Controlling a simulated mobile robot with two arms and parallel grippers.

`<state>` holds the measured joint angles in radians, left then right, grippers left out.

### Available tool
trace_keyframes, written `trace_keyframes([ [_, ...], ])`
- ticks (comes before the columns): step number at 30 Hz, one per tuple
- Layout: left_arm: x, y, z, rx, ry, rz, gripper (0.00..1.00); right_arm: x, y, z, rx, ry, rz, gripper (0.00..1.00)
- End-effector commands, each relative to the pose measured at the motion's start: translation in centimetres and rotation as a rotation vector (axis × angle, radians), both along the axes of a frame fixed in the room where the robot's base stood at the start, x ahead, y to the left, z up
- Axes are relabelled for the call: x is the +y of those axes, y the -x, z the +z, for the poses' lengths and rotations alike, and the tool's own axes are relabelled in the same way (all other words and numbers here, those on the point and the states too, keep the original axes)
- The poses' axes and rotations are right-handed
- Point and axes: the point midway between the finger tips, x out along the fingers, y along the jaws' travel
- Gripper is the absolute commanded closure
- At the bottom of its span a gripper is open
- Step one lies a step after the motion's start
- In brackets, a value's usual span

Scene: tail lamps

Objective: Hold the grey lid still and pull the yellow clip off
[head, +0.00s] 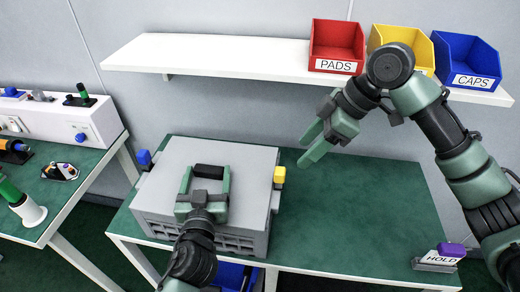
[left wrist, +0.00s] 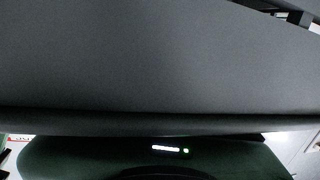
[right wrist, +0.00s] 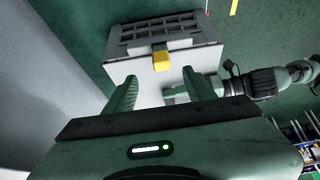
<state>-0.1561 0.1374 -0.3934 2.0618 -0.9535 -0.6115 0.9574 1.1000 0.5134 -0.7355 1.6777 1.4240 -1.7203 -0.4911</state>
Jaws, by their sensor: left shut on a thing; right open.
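The grey lid (head: 165,182) tops a grey crate on the green table; it also shows in the right wrist view (right wrist: 148,85). The yellow clip (head: 279,175) sits at the lid's right edge. In the right wrist view the clip (right wrist: 160,60) lies ahead, framed between the open fingers. My left gripper (head: 207,172) is shut on the black handle (head: 209,171) on top of the lid. A dark grey surface, likely the lid, fills most of the left wrist view. My right gripper (head: 310,146) is open and empty, above and right of the clip, apart from it.
A blue clip (head: 144,158) is on the lid's left edge. A white shelf (head: 210,58) behind holds a red bin (head: 336,45), a yellow bin and a blue bin. A HOLD stand (head: 438,258) is at front right.

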Motion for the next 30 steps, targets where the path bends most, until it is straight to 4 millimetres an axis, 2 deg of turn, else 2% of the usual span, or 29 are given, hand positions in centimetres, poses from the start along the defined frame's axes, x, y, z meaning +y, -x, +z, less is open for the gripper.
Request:
trace_keyframes([
  [4,0.0,0.0,0.0,0.000,0.000,0.000,0.63,-0.9,-2.0,-1.6,-0.043,0.017,-0.088,0.45],
  [7,0.0,0.0,0.0,-0.001,0.001,0.000,0.63,-2.6,-5.2,-3.7,-0.127,0.043,-0.218,0.45],
  [12,0.0,0.0,0.0,-0.001,0.001,0.000,0.63,-7.7,-11.6,-7.4,-0.376,0.110,-0.451,0.45],
  [15,0.0,0.0,0.0,-0.001,0.001,0.000,0.63,-10.8,-14.4,-8.6,-0.547,0.151,-0.529,0.45],
  [18,0.0,0.0,0.0,0.000,0.001,0.000,0.63,-13.4,-16.4,-9.2,-0.726,0.187,-0.553,0.45],
  [21,0.0,0.0,0.0,0.000,0.001,0.000,0.63,-14.9,-17.4,-9.4,-0.905,0.212,-0.517,0.45],
  [23,0.0,0.0,0.0,0.000,0.001,0.000,0.63,-14.9,-17.7,-9.4,-1.012,0.216,-0.460,0.45],
  [25,0.0,0.0,0.0,0.000,0.000,0.000,0.63,-13.9,-17.6,-9.0,-1.139,0.205,-0.355,0.45],
  [29,0.0,0.0,0.0,-0.001,0.000,0.000,0.63,-9.0,-16.6,-6.9,-1.366,0.130,-0.076,0.45],
  [30,0.0,0.0,0.0,-0.001,0.000,0.000,0.63,-7.0,-16.1,-5.8,-1.431,0.097,0.019,0.45],
])
